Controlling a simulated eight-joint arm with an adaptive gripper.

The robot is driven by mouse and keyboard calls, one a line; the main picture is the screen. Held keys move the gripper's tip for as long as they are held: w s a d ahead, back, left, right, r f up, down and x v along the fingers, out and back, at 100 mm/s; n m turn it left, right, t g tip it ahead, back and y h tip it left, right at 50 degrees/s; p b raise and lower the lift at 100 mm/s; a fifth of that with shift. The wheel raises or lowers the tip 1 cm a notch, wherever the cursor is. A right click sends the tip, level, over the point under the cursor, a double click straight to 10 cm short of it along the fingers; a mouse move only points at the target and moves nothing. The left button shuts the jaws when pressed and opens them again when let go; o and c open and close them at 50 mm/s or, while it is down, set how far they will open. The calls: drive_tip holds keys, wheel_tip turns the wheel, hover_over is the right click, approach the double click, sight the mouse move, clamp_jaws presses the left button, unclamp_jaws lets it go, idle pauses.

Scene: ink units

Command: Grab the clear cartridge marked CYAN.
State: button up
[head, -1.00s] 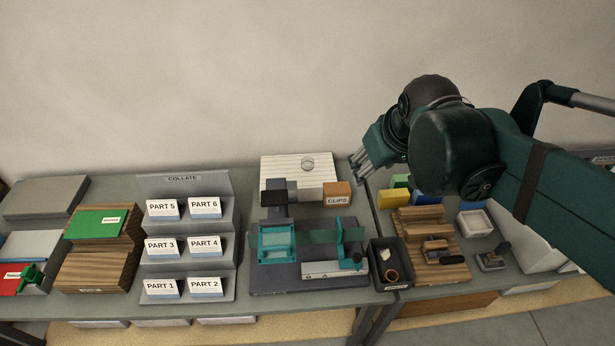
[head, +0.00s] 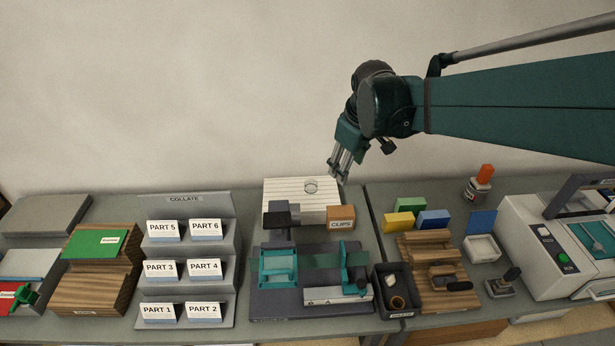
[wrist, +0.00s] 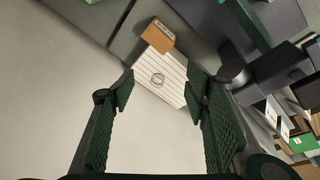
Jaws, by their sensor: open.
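I cannot make out a clear cartridge or a CYAN label in either view. My gripper (head: 338,172) is open and empty, in the air near the back of the bench beside the white ridged block. In the wrist view my gripper (wrist: 160,87) has its fingers spread, with the white ridged block (wrist: 166,76) beyond and between them.
A CLIPS box (head: 341,213) stands by the block. A teal-and-grey fixture (head: 310,285) and dark bin (head: 397,309) are in front. Yellow (head: 398,222), green and blue blocks lie right, near a white machine (head: 545,255). The COLLATE rack (head: 187,199) stands left.

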drive_tip(key=w+a+f+n+g+b, duration=0.15)
drive_tip(key=w+a+f+n, duration=0.25)
drive_tip(key=w+f, duration=0.6)
drive_tip(key=n+g+b, duration=0.1)
drive_tip(key=n+g, duration=0.1)
drive_tip(key=n, duration=0.1)
hover_over(311, 195)
drive_tip(key=w, duration=0.2)
wheel_tip(311, 195, down, 13)
drive_tip(key=shift+w+a+f+n, duration=0.15)
drive_tip(key=shift+f+n, duration=0.15)
drive_tip(key=shift+f, duration=0.25)
drive_tip(key=shift+f, duration=0.1)
drive_tip(key=shift+f, duration=1.2)
drive_tip(key=shift+f, duration=0.1)
drive_tip(key=shift+d+f+b, duration=0.2)
drive_tip(key=shift+f+b, duration=0.15)
drive_tip(key=shift+f, duration=2.15)
